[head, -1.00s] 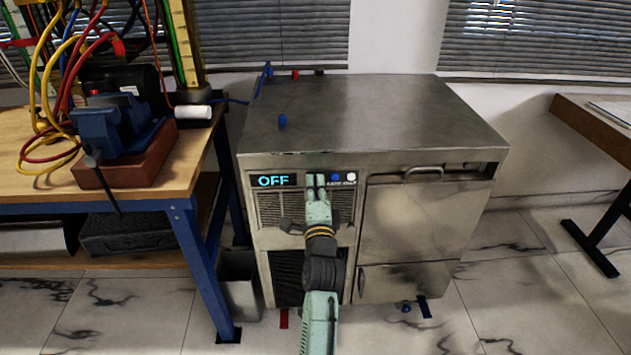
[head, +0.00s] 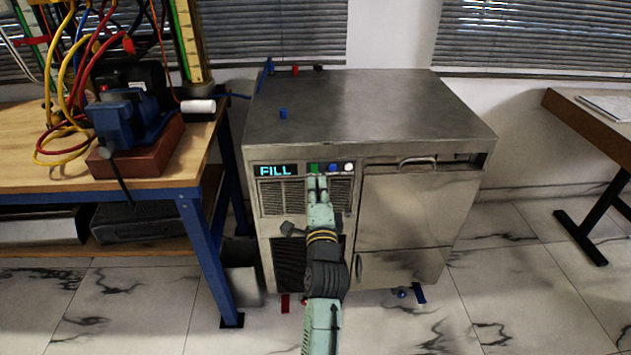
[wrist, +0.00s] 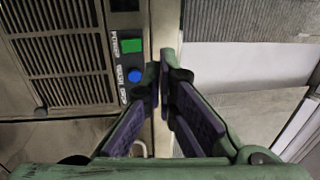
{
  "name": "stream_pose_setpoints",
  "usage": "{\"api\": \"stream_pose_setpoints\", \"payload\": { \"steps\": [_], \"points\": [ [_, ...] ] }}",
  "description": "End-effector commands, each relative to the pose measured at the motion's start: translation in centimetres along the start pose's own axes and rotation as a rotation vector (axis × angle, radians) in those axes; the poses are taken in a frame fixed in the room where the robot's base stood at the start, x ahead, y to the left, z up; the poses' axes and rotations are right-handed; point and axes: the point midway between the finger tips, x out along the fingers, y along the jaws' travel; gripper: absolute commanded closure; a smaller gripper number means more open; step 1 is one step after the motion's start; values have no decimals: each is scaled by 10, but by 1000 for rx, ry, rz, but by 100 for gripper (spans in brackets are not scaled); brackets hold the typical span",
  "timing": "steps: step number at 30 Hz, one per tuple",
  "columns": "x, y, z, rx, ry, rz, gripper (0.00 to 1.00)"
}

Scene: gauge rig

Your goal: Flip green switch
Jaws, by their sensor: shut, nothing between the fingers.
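The green switch (head: 314,168) is a small green square on the control strip of a steel machine (head: 370,110). It also shows in the wrist view (wrist: 131,45), left of my fingers. The display (head: 276,171) beside it reads FILL. A blue button (head: 333,168) and a white button (head: 349,167) sit to its right. My gripper (head: 317,181) is shut and empty, with its fingertips just below the green switch in the head view. In the wrist view my gripper (wrist: 159,70) is beside the blue button (wrist: 134,75); I cannot tell its exact gap from the panel.
A wooden workbench (head: 60,172) with a blue vise (head: 122,125) and cables stands at the left. Another table (head: 590,120) is at the right. Small coloured pieces sit on the machine's top, which is mostly clear. A grey bin (head: 243,275) stands between bench and machine.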

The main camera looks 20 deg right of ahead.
Motion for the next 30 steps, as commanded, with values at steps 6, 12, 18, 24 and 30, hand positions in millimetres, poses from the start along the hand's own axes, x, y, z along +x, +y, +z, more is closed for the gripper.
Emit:
{"api": "stream_pose_setpoints", "payload": {
  "steps": [6,12,18,24,30],
  "points": [
    [-41,-11,0,0,1,1,100],
    [-56,-17,0,0,0,0,100],
    [-58,-18,0,0,0,1,100],
    [-58,-18,0,0,0,1,100],
    [-55,-25,9,-13,-17,-15,100]
  ]
}}
